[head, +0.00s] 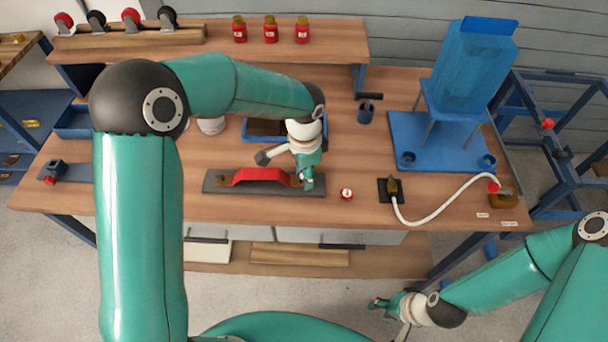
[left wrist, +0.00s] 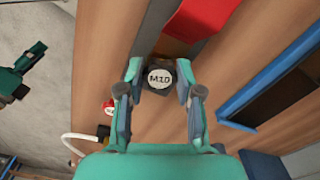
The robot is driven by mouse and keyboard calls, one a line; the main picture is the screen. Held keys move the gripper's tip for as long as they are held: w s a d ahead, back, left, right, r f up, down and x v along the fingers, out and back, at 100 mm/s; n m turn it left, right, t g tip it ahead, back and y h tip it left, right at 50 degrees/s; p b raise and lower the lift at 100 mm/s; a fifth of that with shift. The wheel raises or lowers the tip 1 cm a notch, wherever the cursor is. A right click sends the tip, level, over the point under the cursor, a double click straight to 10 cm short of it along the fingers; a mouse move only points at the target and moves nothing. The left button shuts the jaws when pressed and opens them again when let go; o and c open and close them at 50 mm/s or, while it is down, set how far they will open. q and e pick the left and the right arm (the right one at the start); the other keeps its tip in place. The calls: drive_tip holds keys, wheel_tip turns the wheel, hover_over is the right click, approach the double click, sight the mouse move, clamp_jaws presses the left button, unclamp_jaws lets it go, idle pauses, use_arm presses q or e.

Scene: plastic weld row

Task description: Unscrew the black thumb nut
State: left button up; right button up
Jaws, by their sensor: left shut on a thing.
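The black thumb nut (left wrist: 158,79), with a white top marked M10, sits between the fingertips of my left gripper (left wrist: 160,74) in the left wrist view. The fingers touch it from both sides. In the head view my left gripper (head: 307,184) reaches down at the right end of a grey plate (head: 225,181), and it hides the nut there. A red raised bar (head: 259,176) lies along the plate, beside the nut. My right gripper (head: 388,304) hangs away from the bench at the lower right; its finger opening is too small to tell.
A small red-and-white round piece (head: 346,194) is right of the plate. A black socket (head: 391,190) with a white hose (head: 440,207) lies further right. A blue tray (head: 256,138) is behind the plate. A blue stand (head: 450,150) fills the back right.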

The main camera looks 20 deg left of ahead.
use_arm(q)
drive_tip(key=n+b, duration=0.2)
drive_tip(key=n, duration=0.3)
drive_tip(key=shift+f, duration=0.2)
drive_tip(key=n+b, duration=0.2)
drive_tip(key=n, duration=0.2)
drive_tip(key=shift+n, duration=0.3)
drive_tip(key=n+b, duration=0.1)
drive_tip(key=n, duration=0.3)
drive_tip(key=shift+r+n, duration=0.1)
drive_tip(key=shift+n, duration=0.2)
drive_tip(key=n+b, duration=0.1)
drive_tip(key=n, duration=0.2)
drive_tip(key=shift+r, duration=0.15)
drive_tip(key=o, duration=1)
